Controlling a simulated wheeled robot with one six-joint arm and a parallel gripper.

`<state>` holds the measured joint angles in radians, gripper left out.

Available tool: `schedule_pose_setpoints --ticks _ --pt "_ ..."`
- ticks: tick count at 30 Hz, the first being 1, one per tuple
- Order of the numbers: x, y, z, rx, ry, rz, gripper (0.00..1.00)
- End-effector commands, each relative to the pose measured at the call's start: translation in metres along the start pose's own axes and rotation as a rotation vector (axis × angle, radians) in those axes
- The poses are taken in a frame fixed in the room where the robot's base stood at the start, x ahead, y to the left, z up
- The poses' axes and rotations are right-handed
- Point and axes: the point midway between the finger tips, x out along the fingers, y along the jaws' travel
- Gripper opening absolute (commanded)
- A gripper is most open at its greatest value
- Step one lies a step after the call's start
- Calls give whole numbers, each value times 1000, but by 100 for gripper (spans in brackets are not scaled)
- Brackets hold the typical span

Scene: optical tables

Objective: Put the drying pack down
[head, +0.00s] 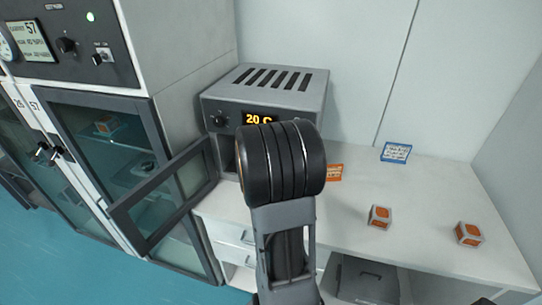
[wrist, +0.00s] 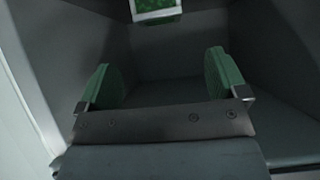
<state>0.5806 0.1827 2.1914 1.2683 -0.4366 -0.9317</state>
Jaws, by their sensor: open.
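My gripper (wrist: 160,85) shows in the wrist view, its two green-padded fingers wide apart with nothing between them. A small white-edged block with a green face (wrist: 157,8) sits beyond the fingertips at the top edge, apart from them and partly cut off; it looks like the drying pack. Grey walls surround it, like the inside of a chamber. In the head view my arm covers the front of a grey oven (head: 265,90) reading 20 C, and my gripper is hidden behind the arm.
The oven's door (head: 165,195) stands open to the left. A glass-doored cabinet (head: 100,140) stands at left.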

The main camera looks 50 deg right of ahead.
Motion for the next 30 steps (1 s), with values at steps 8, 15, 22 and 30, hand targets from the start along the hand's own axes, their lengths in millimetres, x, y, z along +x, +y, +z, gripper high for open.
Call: schedule_pose_setpoints --ticks 8,15,22,30 --pt "-21 0 0 -1 0 -1 91" --pt "-68 -59 -2 -61 -5 -270 91" --pt "-221 -133 60 -384 -236 -791 91" --pt "-307 -75 129 -775 -501 -783 91"
